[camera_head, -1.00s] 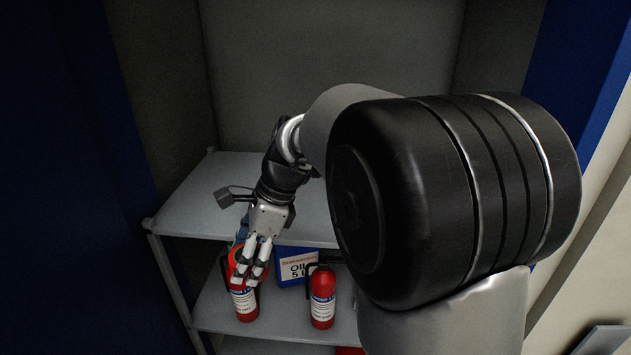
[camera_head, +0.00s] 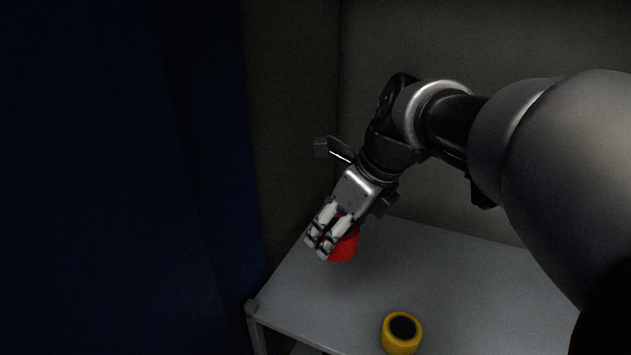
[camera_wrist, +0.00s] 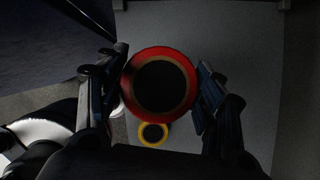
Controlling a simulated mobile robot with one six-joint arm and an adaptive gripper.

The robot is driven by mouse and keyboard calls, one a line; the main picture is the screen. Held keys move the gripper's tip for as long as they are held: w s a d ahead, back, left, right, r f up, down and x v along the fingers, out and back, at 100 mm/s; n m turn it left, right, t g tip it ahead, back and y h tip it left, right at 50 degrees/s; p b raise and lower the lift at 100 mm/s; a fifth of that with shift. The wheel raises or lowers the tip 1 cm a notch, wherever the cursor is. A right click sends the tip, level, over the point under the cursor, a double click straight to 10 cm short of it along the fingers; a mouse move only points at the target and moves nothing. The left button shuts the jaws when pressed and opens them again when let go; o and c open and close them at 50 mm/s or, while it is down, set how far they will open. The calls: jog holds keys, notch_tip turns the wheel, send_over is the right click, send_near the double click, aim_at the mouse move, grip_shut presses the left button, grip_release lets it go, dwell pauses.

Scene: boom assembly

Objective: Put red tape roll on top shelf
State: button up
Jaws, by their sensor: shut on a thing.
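The red tape roll (camera_head: 345,246) is between the fingers of my gripper (camera_head: 322,242), above the left part of the grey top shelf (camera_head: 450,268). In the wrist view the red tape roll (camera_wrist: 132,82) shows as a ring with a dark centre, and the fingers of my gripper (camera_wrist: 160,88) press on it from both sides. My gripper is shut on it. In the head view the fingers hide part of the roll. I cannot tell whether its underside touches the shelf.
A yellow tape roll (camera_head: 401,333) lies on the shelf near its front edge, to the right of my gripper. A shelf post (camera_head: 252,308) stands at the front left corner. A dark blue panel (camera_head: 120,180) is on the left. The shelf's middle is bare.

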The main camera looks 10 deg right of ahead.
jog(key=shift+o, duration=0.2)
notch_tip(320, 180, down, 6)
jog(key=s, duration=0.1)
jog(key=shift+s+f+b, duration=0.25)
jog(key=shift+s+b, duration=0.1)
jog(key=shift+b, duration=0.05)
jog(key=f, duration=0.5)
jog(key=f+b, duration=0.1)
jog(key=f, duration=0.2)
jog(key=shift+w, duration=0.25)
jog(key=shift+w+f+b, duration=0.1)
jog(key=shift+f+b, duration=0.4)
jog(key=shift+f, duration=1.85)
jog(key=shift+f, duration=0.1)
jog(key=o, duration=1.2)
jog(key=shift+c, duration=0.2)
